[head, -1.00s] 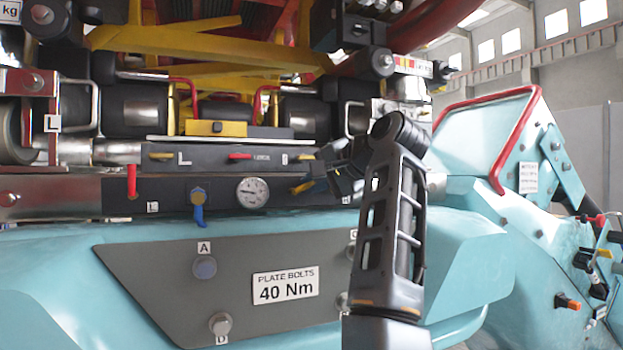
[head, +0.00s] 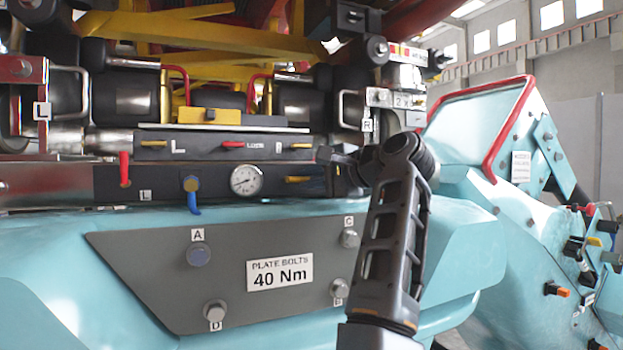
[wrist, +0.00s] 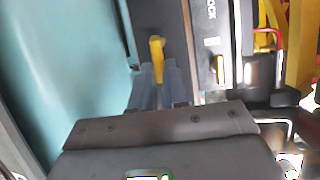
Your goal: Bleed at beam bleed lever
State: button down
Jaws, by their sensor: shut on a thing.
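A yellow lever (head: 297,179) sits on the dark lower panel (head: 222,182), just right of a round pressure gauge (head: 246,180). I see no readable name on this lever. In the head view it lies about level, pointing right. The wrist view shows the yellow lever (wrist: 156,55) with its near end between the blue-grey fingers of my gripper (wrist: 158,82). My gripper is shut on it. In the head view my arm and wrist come from the right and hide most of the fingers.
A blue lever (head: 193,197) and a red lever (head: 124,170) sit left of the gauge. The upper panel (head: 215,147) with small red and yellow levers is close above. The teal beam with its bolted plate (head: 200,285) lies below.

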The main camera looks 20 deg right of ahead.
jog(key=shift+f, duration=0.1)
jog(key=c, duration=1.1)
grip_release()
jog(key=shift+b+v, duration=1.05)
jog(key=shift+v, duration=2.9)
